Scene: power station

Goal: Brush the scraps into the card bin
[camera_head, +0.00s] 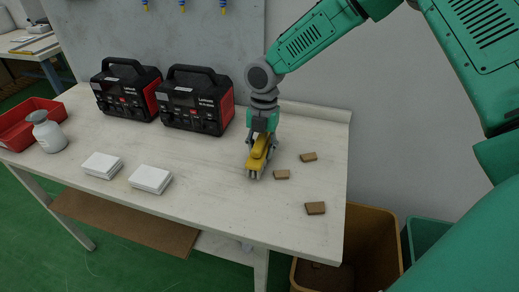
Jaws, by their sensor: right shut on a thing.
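Three small brown card scraps lie on the right part of the white table: one at the back (308,157), one in the middle (281,174) and one nearest the front edge (315,208). My right gripper (260,150) points down at the table and is shut on a yellow brush (258,160). The brush's grey lower end is at or just above the tabletop, left of the middle scrap and apart from it. A brown bin (372,232) stands on the floor by the table's right end, partly hidden by the table. My left gripper does not show.
Two black and red power stations (127,90) (196,100) stand at the table's back. A green bin (424,236) stands beside the brown one. The tabletop around the scraps is clear.

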